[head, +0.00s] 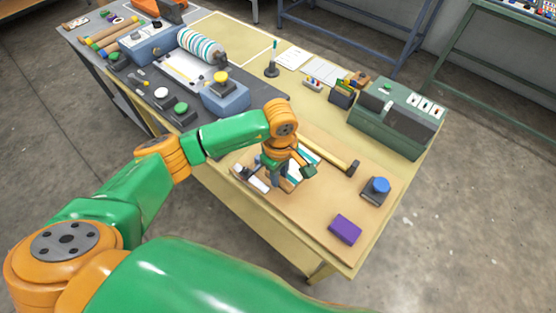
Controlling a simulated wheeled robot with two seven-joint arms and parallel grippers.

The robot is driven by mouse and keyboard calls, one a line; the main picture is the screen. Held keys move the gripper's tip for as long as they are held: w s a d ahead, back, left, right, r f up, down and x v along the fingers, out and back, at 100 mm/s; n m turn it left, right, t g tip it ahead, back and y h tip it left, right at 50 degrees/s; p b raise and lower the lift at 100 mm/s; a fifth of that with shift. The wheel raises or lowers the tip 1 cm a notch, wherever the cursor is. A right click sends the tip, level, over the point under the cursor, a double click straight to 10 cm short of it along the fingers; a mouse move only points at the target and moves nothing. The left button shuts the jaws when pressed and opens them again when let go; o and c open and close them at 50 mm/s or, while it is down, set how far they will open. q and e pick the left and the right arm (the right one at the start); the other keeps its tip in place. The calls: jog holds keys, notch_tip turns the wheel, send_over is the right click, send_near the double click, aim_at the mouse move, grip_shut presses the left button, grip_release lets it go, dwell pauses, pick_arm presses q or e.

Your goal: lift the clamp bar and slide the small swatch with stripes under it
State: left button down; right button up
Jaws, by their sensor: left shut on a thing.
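My left gripper (285,180) points down over the tan board at the front of the table. It is shut on what looks like a small swatch with teal and white stripes (302,160); the fingers and wrist hide much of it, and I cannot tell if it touches the board. A yellowish bar with a dark end (330,154) lies just right of the gripper; it may be the clamp bar, but I cannot tell for certain. My right gripper is not in view.
A purple block (345,229) and a blue-topped button box (376,191) stand on the right of the tan board (302,222). A green machine (397,116) is behind. A striped roller (201,45) and yellow button box (223,92) are at the back left.

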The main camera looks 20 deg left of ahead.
pick_arm(q)
jog(key=f+b, duration=0.3)
jog(key=shift+w+d+f+n, duration=0.25)
jog(key=shift+w+f+n, duration=0.05)
jog(key=shift+f, duration=0.1)
jog(key=shift+w+f+b, duration=0.35)
jog(key=shift+f+b, duration=0.45)
jog(key=shift+b, duration=0.2)
jog(key=shift+d+r, duration=0.1)
